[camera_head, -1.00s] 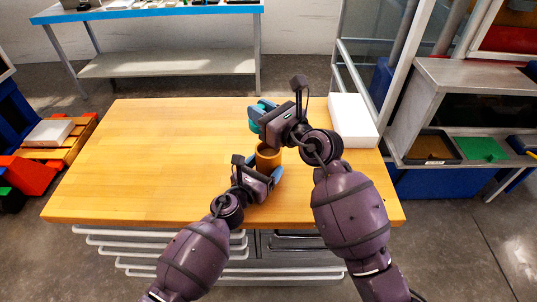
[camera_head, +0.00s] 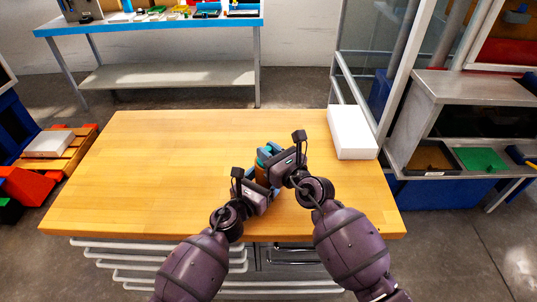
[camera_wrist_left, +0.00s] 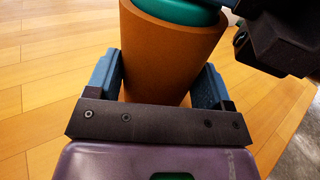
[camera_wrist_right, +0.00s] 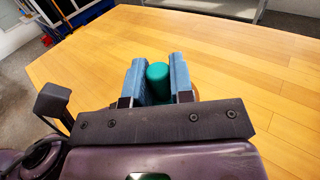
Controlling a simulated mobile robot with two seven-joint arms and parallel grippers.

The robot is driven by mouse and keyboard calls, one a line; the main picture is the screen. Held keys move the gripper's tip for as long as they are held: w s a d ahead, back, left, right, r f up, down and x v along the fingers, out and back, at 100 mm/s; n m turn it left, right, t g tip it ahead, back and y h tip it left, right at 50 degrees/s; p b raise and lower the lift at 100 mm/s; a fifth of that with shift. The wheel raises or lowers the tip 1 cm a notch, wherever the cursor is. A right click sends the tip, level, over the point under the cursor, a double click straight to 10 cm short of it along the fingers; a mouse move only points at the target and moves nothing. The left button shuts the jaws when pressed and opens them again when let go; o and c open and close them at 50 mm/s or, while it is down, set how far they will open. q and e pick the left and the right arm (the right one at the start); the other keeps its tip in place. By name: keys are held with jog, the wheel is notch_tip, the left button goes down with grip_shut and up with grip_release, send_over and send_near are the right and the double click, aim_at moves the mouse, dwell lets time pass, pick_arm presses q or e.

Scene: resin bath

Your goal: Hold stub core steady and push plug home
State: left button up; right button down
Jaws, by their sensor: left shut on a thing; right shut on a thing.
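The stub core (camera_wrist_left: 172,58) is an orange-brown tube standing on the wooden table. My left gripper (camera_wrist_left: 165,85) is shut on its sides, low down; in the head view the core is mostly hidden between my grippers. The plug (camera_wrist_right: 158,80) is teal-green and round. It is at the top of the core, and its teal top (camera_wrist_left: 185,10) shows at the core's mouth in the left wrist view. My right gripper (camera_wrist_right: 158,72) is shut on the plug, above the core. How deep the plug sits is unclear.
The wooden table (camera_head: 150,170) is clear to the left. A white box (camera_head: 352,130) stands at its back right corner. A metal shelf with a brown tray (camera_head: 430,158) and a green tray (camera_head: 482,160) is to the right. A blue-edged bench (camera_head: 150,25) stands behind.

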jog(key=shift+f, duration=0.45)
jog(key=shift+f, duration=0.4)
jog(key=c, duration=1)
grip_release()
jog(key=shift+f, duration=0.15)
jog(key=shift+s+d+r, duration=0.15)
jog(key=shift+r, duration=0.1)
jog(key=v, duration=1.1)
jog(key=shift+s+d+r, duration=0.2)
jog(key=shift+s, duration=0.1)
